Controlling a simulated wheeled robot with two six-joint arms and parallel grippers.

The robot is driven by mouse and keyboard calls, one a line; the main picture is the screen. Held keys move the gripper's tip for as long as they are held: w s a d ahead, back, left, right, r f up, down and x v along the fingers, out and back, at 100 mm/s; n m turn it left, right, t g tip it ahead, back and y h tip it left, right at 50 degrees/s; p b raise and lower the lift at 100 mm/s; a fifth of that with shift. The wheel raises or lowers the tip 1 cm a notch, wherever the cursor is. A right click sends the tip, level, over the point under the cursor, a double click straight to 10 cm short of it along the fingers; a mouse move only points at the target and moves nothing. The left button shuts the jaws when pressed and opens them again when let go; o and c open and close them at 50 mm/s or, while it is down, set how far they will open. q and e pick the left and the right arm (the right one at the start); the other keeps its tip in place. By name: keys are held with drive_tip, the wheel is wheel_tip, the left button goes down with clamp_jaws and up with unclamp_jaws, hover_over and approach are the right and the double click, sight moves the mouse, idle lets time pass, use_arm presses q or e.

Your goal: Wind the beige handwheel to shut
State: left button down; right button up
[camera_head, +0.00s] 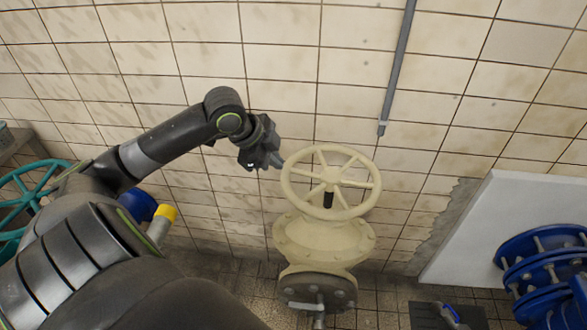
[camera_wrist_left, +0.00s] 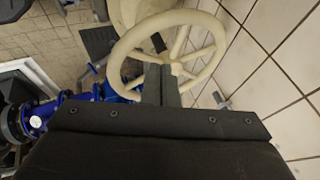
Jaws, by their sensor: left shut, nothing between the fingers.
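The beige handwheel (camera_head: 331,181) sits on top of a beige valve body (camera_head: 322,240) in the middle of the head view. It is a round rim with several spokes and a dark stem at its hub. My left gripper (camera_head: 277,162) is at the left edge of the rim, shut and empty. In the left wrist view the wheel (camera_wrist_left: 128,47) lies just beyond the fingers (camera_wrist_left: 161,85), which overlap its near rim. I cannot tell whether they touch it. My right gripper is not in view.
A tiled wall (camera_head: 290,60) stands close behind the wheel, with a grey conduit (camera_head: 398,70) on it. A teal handwheel (camera_head: 22,200) is at the left. Blue flanged pipework (camera_head: 545,270) and a pale panel (camera_head: 490,225) are at the right.

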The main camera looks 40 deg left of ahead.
sight(290, 186)
use_arm(q)
drive_tip(key=x, duration=0.8)
drive_tip(key=shift+d+r, duration=0.1)
drive_tip(key=shift+w+a+f+p, duration=0.35)
drive_tip(key=shift+w+f, duration=0.2)
drive_tip(key=shift+w, duration=0.3)
drive_tip(key=shift+w+a+f+p, duration=0.2)
drive_tip(key=shift+w+a+f, duration=0.25)
drive_tip(key=shift+w, duration=0.4)
drive_tip(key=shift+d, duration=0.1)
